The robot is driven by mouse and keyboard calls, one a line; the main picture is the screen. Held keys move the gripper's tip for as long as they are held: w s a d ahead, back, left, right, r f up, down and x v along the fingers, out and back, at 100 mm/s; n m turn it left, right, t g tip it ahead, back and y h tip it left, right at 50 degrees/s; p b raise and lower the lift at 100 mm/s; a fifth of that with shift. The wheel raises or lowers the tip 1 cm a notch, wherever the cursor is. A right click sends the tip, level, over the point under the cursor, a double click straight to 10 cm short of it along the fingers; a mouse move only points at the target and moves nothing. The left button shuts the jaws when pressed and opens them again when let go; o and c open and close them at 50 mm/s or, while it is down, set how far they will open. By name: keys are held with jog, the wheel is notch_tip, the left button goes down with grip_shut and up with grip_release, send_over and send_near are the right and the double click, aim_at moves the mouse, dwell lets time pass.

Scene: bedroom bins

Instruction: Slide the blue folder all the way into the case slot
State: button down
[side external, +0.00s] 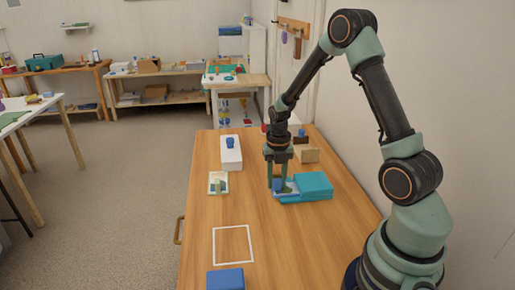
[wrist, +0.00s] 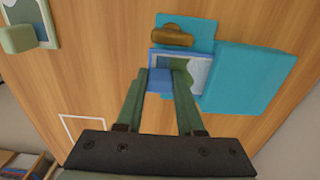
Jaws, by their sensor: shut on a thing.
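My gripper (side external: 278,183) points down at the left side of the teal case (side external: 314,184). In the wrist view its two green fingers (wrist: 159,80) are shut on the blue block-like grip of the blue folder (wrist: 157,59), which has a picture on its face. The folder lies flat on the teal base plate, and its right edge meets the raised part of the case (wrist: 245,72). How far it reaches into the slot is hidden. A brown rounded piece (wrist: 172,36) sits on the plate just beyond the folder.
A white box with a blue knob (side external: 231,152) and a card with a green block (side external: 218,183) stand left of the case. A white square outline (side external: 233,244) and a blue block (side external: 225,279) are nearer the front.

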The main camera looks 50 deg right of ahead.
jog(key=shift+s+d, duration=0.25)
jog(key=shift+d, duration=0.05)
dwell(0.4)
jog(key=shift+c, duration=2.3)
grip_release()
jog(key=shift+r, duration=0.1)
notch_tip(320, 180, up, 12)
